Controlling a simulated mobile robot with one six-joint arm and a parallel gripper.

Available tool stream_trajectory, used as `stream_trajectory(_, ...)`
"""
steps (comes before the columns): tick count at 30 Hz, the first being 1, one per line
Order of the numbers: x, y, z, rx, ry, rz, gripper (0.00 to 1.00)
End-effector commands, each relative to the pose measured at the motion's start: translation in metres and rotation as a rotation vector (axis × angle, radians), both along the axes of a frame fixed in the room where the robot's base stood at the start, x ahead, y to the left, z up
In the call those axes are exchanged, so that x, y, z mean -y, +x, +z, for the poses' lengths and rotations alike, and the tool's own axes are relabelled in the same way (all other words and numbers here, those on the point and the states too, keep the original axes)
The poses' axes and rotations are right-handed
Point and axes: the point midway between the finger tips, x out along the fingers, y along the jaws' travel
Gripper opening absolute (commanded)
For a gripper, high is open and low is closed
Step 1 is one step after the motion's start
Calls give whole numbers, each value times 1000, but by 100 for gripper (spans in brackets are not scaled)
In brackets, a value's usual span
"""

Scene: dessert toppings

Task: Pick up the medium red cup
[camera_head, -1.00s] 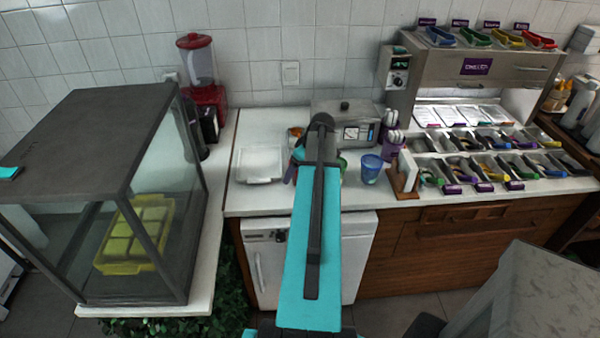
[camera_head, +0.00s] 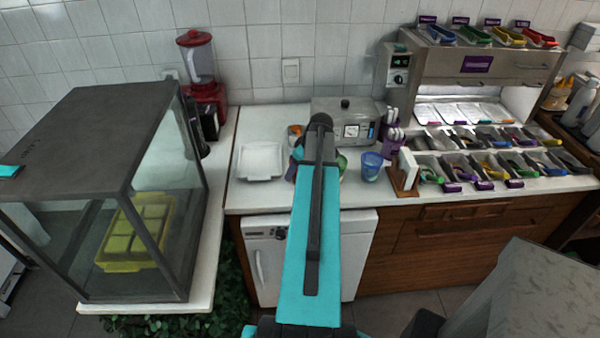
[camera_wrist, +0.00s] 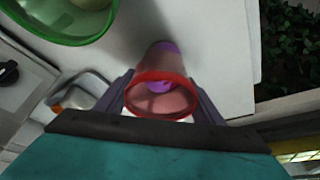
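The red cup (camera_wrist: 158,97) is see-through with a bright red rim. In the wrist view it sits between the two fingers of my gripper (camera_wrist: 161,84), its open rim facing the camera. The fingers are close against both sides of the rim; I cannot tell whether they press on it. Something purple (camera_wrist: 167,47) shows beyond the cup and through it. In the head view, my arm hides the red cup and my fingers are not clear.
A green bowl or cup (camera_wrist: 68,15) is at upper left in the wrist view. A blue cup (camera_head: 371,167) stands right of my arm on the white counter (camera_head: 245,197). A white tray (camera_head: 260,162) lies to the left. A glass case (camera_head: 100,200) stands further left.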

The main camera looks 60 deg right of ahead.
Motion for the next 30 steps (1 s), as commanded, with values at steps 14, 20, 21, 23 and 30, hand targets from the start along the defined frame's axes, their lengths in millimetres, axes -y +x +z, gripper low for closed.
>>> stream_trajectory(14,0,0,3,0,0,0,37)
stream_trajectory(20,1,0,15,1,-2,-1,37)
stream_trajectory(21,1,0,19,1,-2,-1,37)
stream_trajectory(23,1,-1,24,1,-2,-1,37)
stream_trajectory(30,1,0,52,1,-2,-1,37)
